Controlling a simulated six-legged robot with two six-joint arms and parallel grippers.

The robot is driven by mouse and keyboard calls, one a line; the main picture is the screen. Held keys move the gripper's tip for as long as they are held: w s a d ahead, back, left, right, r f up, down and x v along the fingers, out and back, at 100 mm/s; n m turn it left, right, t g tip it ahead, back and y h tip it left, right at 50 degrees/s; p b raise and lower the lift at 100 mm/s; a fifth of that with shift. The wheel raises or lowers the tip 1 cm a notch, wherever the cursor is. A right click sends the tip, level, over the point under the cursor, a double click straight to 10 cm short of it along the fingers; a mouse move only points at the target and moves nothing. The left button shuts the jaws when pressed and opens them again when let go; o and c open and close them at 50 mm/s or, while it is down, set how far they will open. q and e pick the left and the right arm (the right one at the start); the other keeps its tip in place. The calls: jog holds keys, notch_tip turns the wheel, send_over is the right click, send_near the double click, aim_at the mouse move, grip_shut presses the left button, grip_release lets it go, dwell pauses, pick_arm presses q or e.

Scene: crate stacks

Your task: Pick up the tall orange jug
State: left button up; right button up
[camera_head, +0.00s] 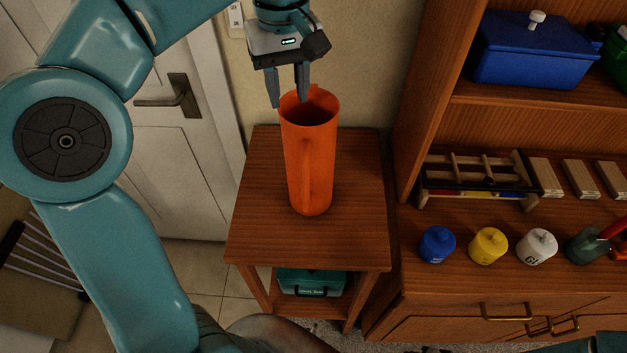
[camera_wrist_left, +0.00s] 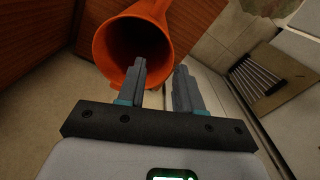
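The tall orange jug (camera_head: 318,160) stands upright on a small wooden side table (camera_head: 255,215), its handle side facing me in the head view. My left gripper (camera_head: 288,102) is above the jug's rim at its left side, fingers pointing down, open and empty. In the left wrist view, one finger of my left gripper (camera_wrist_left: 163,75) overlaps the mouth of the jug (camera_wrist_left: 155,12), while the other is to the right, clear of it. I cannot tell whether the overlapping finger is inside the mouth or above it. My right gripper is not in view.
A wooden cabinet (camera_head: 415,125) stands close on the right, with several small pots, a blue box (camera_head: 525,50) and wooden blocks. A teal case (camera_head: 310,282) sits on the side table's lower shelf. The wall and a white door (camera_head: 190,160) are behind. The tabletop around the jug is clear.

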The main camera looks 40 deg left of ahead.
aim_at(281, 113)
pick_arm(q)
jog(key=f, duration=0.3)
jog(key=s+a+f, duration=0.1)
jog(key=f, duration=0.1)
jog(key=shift+s+f, duration=0.1)
jog(key=shift+f, duration=0.15)
jog(key=shift+w+d, duration=0.2)
jog(key=shift+d, duration=0.05)
grip_shut()
jog(key=shift+s+a, duration=0.1)
dwell(0.8)
